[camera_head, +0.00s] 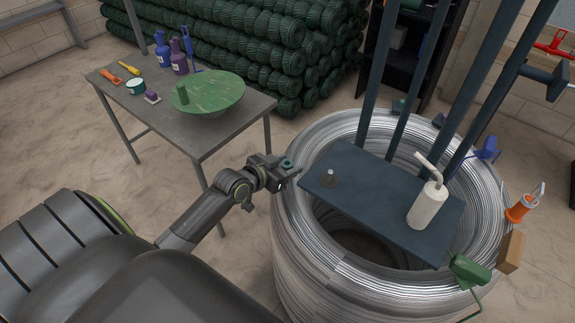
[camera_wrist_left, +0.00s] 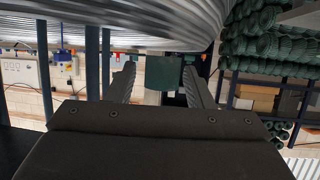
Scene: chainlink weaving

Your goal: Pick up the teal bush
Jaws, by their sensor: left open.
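The teal bush (camera_head: 287,162) is a small, short teal piece at the left rim of the big wire coil in the head view, partly hidden by my gripper. My left gripper (camera_head: 283,169) is right at it. In the left wrist view a dark teal block, which looks like the bush (camera_wrist_left: 162,72), shows between the two fingers of my open left gripper (camera_wrist_left: 159,80), with one finger on each side. I cannot tell whether the fingers touch it. My right gripper is not in view.
The large wire coil (camera_head: 300,250) carries a dark blue plate (camera_head: 375,200) with a white bottle (camera_head: 428,205) and upright posts. Tools, a box (camera_head: 510,252) and a green clamp (camera_head: 469,272) lie around its rim. A grey table (camera_head: 205,135) stands to the left.

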